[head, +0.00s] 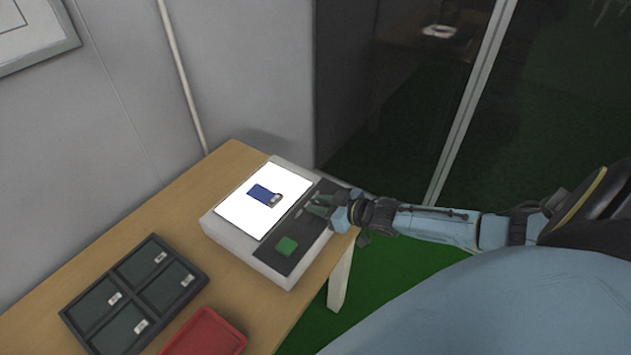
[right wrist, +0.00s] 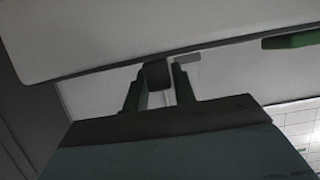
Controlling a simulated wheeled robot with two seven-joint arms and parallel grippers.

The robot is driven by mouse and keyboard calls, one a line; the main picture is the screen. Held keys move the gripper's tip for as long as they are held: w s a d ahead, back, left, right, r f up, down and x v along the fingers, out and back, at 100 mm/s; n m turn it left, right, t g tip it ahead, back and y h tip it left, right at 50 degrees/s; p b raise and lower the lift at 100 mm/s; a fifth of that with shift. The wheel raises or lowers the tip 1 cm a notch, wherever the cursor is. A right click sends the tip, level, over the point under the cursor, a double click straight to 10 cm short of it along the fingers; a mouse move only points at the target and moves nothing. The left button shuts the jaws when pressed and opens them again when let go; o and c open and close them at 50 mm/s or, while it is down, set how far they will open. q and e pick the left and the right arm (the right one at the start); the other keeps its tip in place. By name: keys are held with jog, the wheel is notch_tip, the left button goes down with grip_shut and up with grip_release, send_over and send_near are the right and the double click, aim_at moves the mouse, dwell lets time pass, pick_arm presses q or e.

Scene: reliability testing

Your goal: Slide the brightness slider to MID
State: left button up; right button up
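A light box (head: 262,258) with a bright white panel stands on the wooden table. A dark control strip (head: 271,258) runs along its right side, with a green button (head: 287,246) near its front end. My right gripper (head: 318,204) is at the far part of this strip. In the right wrist view its two green fingers (right wrist: 158,88) stand apart, with a dark knob (right wrist: 156,75) between their tips. This looks like the slider knob; a small gap shows beside it. Slider markings are not readable. My left gripper is not in view.
A blue item with a pale tag (head: 264,195) lies on the white panel. A dark divided tray (head: 134,294) and a red tray (head: 207,333) stand on the table (head: 205,180) toward the front. A wall is behind the table.

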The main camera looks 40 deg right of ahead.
jog(key=o, duration=0.3)
jog(key=p+v, duration=0.3)
jog(key=v, duration=1)
jog(key=shift+s, duration=0.2)
jog(key=shift+r, duration=0.1)
